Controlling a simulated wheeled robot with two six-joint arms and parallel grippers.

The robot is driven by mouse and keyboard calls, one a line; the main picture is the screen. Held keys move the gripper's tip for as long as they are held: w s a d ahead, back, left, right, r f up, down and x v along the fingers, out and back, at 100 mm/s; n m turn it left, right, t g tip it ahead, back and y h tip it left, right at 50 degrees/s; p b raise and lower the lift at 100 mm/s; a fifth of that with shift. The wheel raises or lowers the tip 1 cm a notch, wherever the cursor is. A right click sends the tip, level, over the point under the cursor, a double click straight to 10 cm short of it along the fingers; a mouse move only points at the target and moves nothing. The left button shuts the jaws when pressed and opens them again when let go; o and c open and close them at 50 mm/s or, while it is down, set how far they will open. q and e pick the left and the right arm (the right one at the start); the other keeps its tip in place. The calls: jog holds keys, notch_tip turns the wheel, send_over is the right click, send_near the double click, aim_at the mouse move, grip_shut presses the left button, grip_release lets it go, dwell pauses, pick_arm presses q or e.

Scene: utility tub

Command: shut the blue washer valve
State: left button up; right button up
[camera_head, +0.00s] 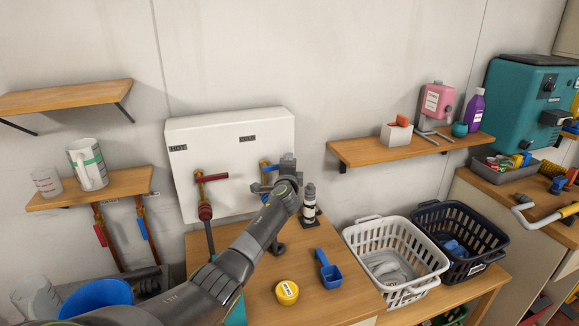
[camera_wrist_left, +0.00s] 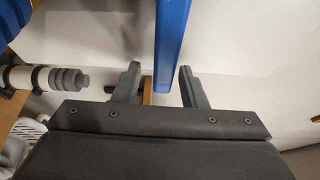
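The blue washer valve (camera_head: 271,168) is on the white wall box under the COLD label, mostly hidden behind my left gripper in the head view. My left gripper (camera_head: 274,178) is in front of it. In the left wrist view the blue lever (camera_wrist_left: 171,40) runs down from the top edge into the space between the two fingers of my left gripper (camera_wrist_left: 160,85). The fingers are apart, with gaps on both sides of the lever. A brass part (camera_wrist_left: 147,92) shows beyond the fingers. My right gripper is not in view.
The red valve (camera_head: 204,210) is left of the blue one. A yellow round tin (camera_head: 287,292) and blue scoop (camera_head: 329,271) lie on the wooden counter. A white basket (camera_head: 353,240) is further right.

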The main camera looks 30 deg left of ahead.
pick_arm(q)
jog(key=shift+s, duration=0.1)
jog(key=b+v, duration=0.1)
jog(key=v, duration=1.6)
jog(key=shift+s, duration=0.15)
dwell(0.5)
